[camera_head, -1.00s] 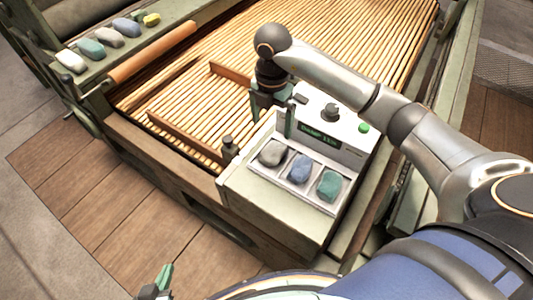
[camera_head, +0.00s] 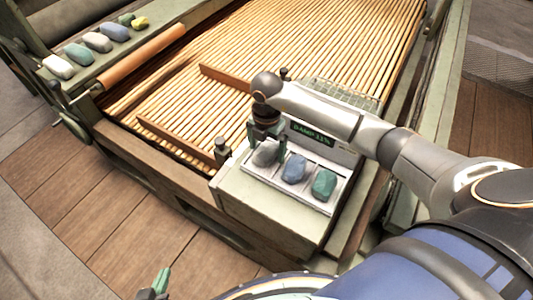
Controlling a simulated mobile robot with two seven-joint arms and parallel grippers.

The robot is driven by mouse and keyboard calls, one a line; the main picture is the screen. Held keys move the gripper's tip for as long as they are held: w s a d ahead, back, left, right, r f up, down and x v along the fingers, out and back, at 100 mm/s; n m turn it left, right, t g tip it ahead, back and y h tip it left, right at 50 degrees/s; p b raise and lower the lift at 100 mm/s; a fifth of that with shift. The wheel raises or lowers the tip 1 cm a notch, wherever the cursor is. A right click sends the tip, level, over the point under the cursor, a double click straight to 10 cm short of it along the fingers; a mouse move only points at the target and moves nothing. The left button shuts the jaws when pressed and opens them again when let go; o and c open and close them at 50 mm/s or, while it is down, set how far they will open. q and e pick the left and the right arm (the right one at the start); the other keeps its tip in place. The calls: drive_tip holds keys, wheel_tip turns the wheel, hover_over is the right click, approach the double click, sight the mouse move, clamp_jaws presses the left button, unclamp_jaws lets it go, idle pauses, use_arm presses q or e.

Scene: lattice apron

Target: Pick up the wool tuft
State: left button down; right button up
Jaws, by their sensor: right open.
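Three wool tufts lie in a white tray (camera_head: 258,179) on the front of a pale box. They are a grey tuft (camera_head: 265,156), a blue tuft (camera_head: 294,169) and a green tuft (camera_head: 324,184). My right gripper (camera_head: 266,141) points down at the grey tuft, open, and hides its upper part. I cannot tell whether its fingers touch the tuft. My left gripper (camera_head: 157,284) shows only partly at the bottom edge, far from the tray; its jaw opening is unclear.
More tufts, including a white one (camera_head: 58,67) and a yellow one (camera_head: 140,23), lie on a green ledge at the upper left. A display panel (camera_head: 312,133) stands behind the tray. A dark post (camera_head: 222,149) rises left of it. The slatted bed (camera_head: 330,40) lies behind.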

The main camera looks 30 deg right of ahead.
drive_tip(key=c, duration=1.3)
drive_tip(key=shift+r, duration=0.1)
drive_tip(key=shift+c, duration=0.2)
